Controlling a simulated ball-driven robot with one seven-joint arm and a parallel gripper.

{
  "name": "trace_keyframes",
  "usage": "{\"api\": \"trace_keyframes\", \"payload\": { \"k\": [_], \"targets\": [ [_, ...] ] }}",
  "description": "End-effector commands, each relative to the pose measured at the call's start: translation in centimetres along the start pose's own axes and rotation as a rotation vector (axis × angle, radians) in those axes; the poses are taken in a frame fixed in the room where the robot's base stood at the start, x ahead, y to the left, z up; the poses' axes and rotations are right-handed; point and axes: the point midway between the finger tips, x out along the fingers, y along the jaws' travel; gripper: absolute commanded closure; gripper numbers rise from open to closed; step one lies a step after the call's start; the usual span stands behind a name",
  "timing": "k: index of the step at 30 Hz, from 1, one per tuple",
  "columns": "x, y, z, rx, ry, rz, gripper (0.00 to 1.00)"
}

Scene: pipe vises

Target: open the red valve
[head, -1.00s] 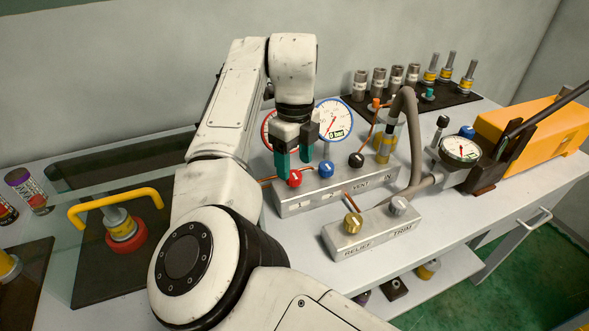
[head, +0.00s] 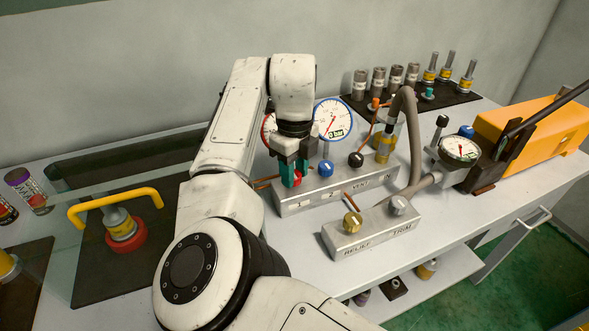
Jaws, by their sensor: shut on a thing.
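The red valve (head: 296,178) is a small red knob at the left end of a grey metal block (head: 345,190) in the head view. My gripper (head: 294,176) points down over it, with its teal fingers on either side of the knob. The fingers are shut on the red valve and hide part of it. A red-rimmed gauge (head: 267,127) behind is mostly covered by my gripper, so its reading cannot be told.
A blue knob (head: 325,169) sits close to the right of my gripper, then a black knob (head: 356,159). A blue-rimmed gauge (head: 333,119) stands behind. The relief and trim block (head: 370,233) is in front. A grey hose (head: 415,140) arches at the right.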

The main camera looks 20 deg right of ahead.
Motion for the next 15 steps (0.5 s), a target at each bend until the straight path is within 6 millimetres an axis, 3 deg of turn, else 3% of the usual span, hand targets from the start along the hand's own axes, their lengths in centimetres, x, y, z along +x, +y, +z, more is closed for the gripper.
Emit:
{"api": "trace_keyframes", "payload": {
  "k": [6, 15],
  "targets": [
    [-0.02, 0.0, 0.0, 0.0, 0.0, 0.0, 0.93],
    [-0.23, -0.05, -0.03, -0.043, 0.002, -0.002, 0.93]
  ]
}}
